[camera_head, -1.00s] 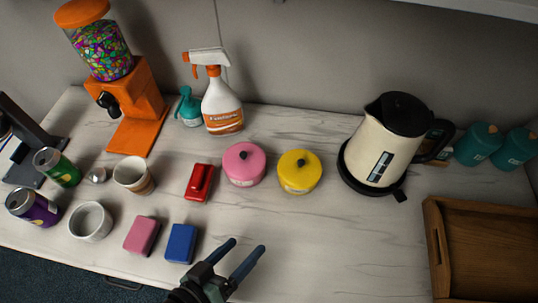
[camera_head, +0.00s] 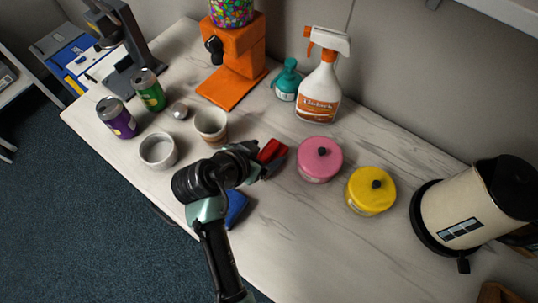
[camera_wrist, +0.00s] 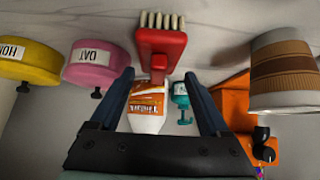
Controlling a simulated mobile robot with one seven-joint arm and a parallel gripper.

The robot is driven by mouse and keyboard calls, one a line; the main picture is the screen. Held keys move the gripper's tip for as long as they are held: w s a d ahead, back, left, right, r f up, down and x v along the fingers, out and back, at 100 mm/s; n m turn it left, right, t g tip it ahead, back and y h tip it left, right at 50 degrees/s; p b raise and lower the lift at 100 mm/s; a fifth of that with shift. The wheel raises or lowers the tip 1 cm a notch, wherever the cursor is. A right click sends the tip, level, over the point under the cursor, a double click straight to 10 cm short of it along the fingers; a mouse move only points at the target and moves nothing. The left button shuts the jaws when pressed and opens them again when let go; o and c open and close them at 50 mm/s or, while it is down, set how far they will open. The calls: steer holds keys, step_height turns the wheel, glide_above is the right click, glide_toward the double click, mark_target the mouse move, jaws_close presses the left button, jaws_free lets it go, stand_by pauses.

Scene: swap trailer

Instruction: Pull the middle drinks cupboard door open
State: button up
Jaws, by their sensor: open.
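The drinks cupboard door is not clearly visible; the counter front is mostly out of sight. A dark handle (camera_head: 163,215) shows under the front edge of the counter (camera_head: 320,245) in the head view, left of my arm. I cannot tell which door it belongs to. My gripper (camera_wrist: 159,76) is open and empty, with its two dark blue fingers spread. In the head view it is above the counter beside a red brush (camera_head: 272,150). In the wrist view the brush (camera_wrist: 160,48) shows beyond and between the fingertips.
A blue sponge (camera_head: 236,207) lies beside my arm. A beige cup (camera_head: 211,125), grey bowl (camera_head: 158,150), pink jar (camera_head: 319,158), yellow jar (camera_head: 371,190), spray bottle (camera_head: 320,90) and kettle (camera_head: 465,212) stand on the counter. Carpeted floor (camera_head: 75,210) is free at left.

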mark_target(274, 149)
steer(key=x, duration=0.5)
steer(key=shift+d+r+p, duration=0.1)
steer(key=shift+d+p, duration=0.1)
steer(key=shift+p, duration=0.15)
jaws_close()
step_height(274, 149, up, 10)
steer(key=shift+f, duration=0.1)
steer(key=shift+s+a, duration=0.1)
